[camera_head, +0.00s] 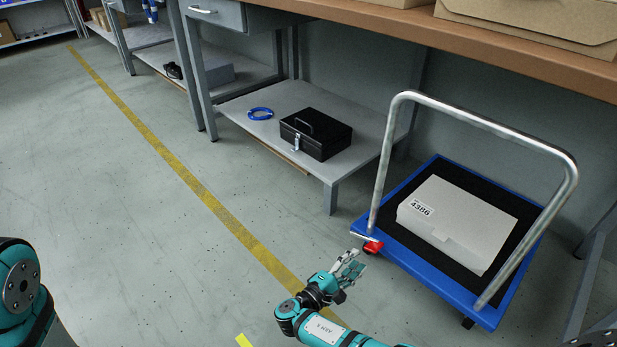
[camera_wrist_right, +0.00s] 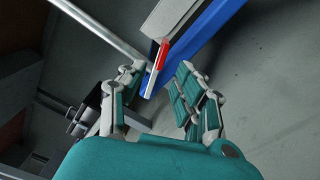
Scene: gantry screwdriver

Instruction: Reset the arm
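My right gripper (camera_head: 350,266) is low over the floor, at the near left corner of the blue cart (camera_head: 425,270). A small red-and-silver piece (camera_head: 373,246) is at the cart's corner, just beyond the fingertips. In the right wrist view, this piece (camera_wrist_right: 160,58) shows beyond the gap; I cannot tell whether it is part of the cart. Part of my left arm shows at the lower left of the head view; its gripper is out of view.
The cart has a metal handle (camera_head: 480,122) and carries a grey-white case (camera_head: 460,222) labelled 4386. A black box (camera_head: 316,135) and a blue coil (camera_head: 260,114) lie on the bench's lower shelf (camera_head: 250,95). The floor left of the yellow line (camera_head: 165,165) is clear.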

